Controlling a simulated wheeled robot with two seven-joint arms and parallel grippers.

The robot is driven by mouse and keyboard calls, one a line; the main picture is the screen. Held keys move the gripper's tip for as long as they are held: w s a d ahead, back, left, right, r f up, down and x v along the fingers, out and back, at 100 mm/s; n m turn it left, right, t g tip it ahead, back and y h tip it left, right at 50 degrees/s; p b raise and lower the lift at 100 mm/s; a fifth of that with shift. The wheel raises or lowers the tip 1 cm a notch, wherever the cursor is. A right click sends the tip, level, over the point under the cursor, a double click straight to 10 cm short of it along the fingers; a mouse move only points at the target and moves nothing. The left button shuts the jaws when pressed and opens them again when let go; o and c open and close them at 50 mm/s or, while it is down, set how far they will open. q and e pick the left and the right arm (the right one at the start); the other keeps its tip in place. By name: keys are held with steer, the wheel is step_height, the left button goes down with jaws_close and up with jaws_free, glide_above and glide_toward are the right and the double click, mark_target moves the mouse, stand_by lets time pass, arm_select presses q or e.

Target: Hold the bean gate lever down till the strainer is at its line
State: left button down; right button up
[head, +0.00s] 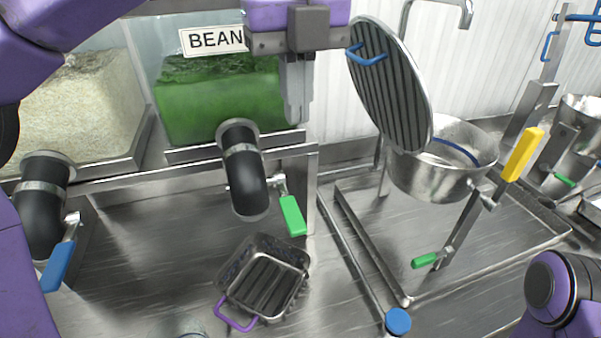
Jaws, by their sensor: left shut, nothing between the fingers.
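The bean hopper (205,105), labelled BEAN, holds green contents behind a clear front. Its black spout (247,180) points down. The bean gate lever (292,215) has a green handle and slants down to the right beside the spout. A square metal strainer (284,250) with a purple handle sits on the counter below the spout. Its ridged floor shows bare, and I cannot make out a line in it. My left gripper (297,118) is shut and empty, pointing down in front of the hopper's right end, above the lever and apart from it. My right gripper is out of view.
A rice hopper (75,105) with a blue-handled lever (59,265) stands at left. At right are a round pot (430,180), a tilted ridged lid (385,85) and a yellow-handled lever (522,154). A blue knob (398,321) stands at the front.

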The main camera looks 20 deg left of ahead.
arm_select(q)
steer(key=s, duration=0.3)
steer(key=b, duration=0.1)
glide_toward(292, 213)
step_height(292, 213, down, 6)
steer(key=shift+w+r, duration=0.1)
steer(key=shift+r, duration=0.05)
steer(key=shift+f, duration=0.6)
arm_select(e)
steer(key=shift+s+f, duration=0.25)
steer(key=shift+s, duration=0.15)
arm_select(q)
steer(key=shift+f, duration=0.1)
